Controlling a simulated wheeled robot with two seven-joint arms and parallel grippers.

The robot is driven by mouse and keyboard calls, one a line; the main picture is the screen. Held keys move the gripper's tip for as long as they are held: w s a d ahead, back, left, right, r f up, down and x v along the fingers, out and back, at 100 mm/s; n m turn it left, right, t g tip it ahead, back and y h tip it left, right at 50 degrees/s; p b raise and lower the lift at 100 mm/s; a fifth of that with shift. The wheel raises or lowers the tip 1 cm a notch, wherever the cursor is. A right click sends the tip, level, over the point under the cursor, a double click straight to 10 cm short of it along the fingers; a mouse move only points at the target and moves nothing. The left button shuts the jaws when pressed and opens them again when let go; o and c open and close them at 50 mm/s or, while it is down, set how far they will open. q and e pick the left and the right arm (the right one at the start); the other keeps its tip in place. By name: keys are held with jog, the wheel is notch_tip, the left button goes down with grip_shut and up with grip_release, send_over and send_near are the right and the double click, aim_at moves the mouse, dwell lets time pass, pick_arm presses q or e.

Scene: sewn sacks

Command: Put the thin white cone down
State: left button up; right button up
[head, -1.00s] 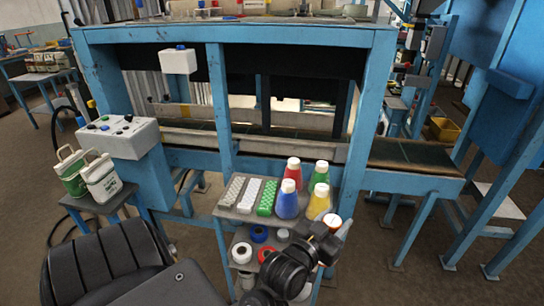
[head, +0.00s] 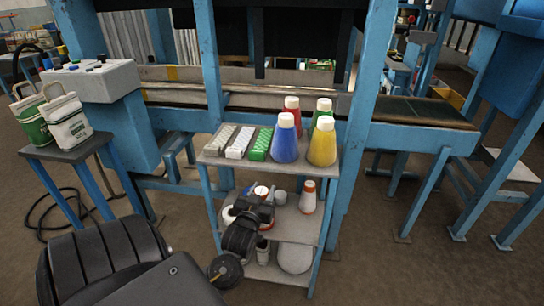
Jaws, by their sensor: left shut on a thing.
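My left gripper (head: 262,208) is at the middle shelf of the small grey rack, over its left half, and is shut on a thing. The gripper hides most of that thing. A white top with a red mark (head: 261,190) shows just behind the fingers and looks like part of the thin white cone. I cannot tell whether its base touches the shelf (head: 292,228). My right gripper is not in view.
A white and orange cone (head: 308,198) stands on the middle shelf's right side. Blue, white and red spools crowd the left. Above, the top shelf (head: 243,166) holds blue (head: 285,140), yellow (head: 322,143), red and green cones. The middle shelf's front right is bare.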

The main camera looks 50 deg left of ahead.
pick_arm(q)
jog(key=w+d+f+b, duration=0.3)
jog(key=w+f+b, duration=0.1)
jog(key=w+f, duration=0.9)
jog(key=shift+w+b, duration=0.35)
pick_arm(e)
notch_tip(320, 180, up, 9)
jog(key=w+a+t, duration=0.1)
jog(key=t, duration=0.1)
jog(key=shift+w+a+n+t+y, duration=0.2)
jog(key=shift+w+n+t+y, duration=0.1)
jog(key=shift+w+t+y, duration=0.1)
pick_arm(q)
jog(key=shift+f, duration=0.1)
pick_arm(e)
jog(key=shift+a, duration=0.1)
pick_arm(q)
jog(key=o, duration=1.3)
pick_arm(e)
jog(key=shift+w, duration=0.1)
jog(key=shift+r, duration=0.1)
